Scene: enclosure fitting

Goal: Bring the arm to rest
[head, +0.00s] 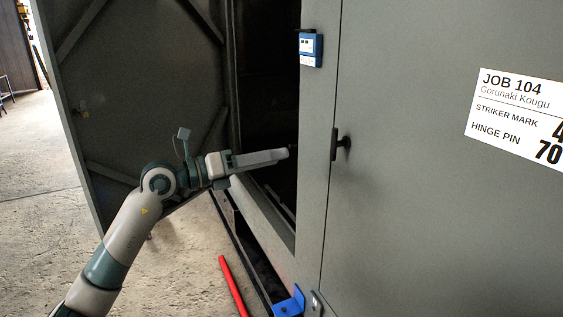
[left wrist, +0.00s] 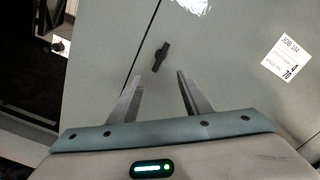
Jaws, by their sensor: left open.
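My left arm comes in from the lower left of the head view. Its gripper (head: 286,154) reaches across the open doorway of the grey enclosure, just left of a dark handle (head: 340,145) on the shut right door (head: 430,220). In the left wrist view the two fingers of this gripper (left wrist: 158,85) stand apart with nothing between them. The dark handle (left wrist: 161,57) shows beyond the fingertips, apart from them. My right gripper does not show in either view.
The left door (head: 140,90) stands open behind my arm. A blue box (head: 311,48) is on the frame above the handle. A white job label (head: 520,118) is on the right door. A red bar (head: 232,285) and a blue bracket (head: 289,303) are low down. Concrete floor is clear at left.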

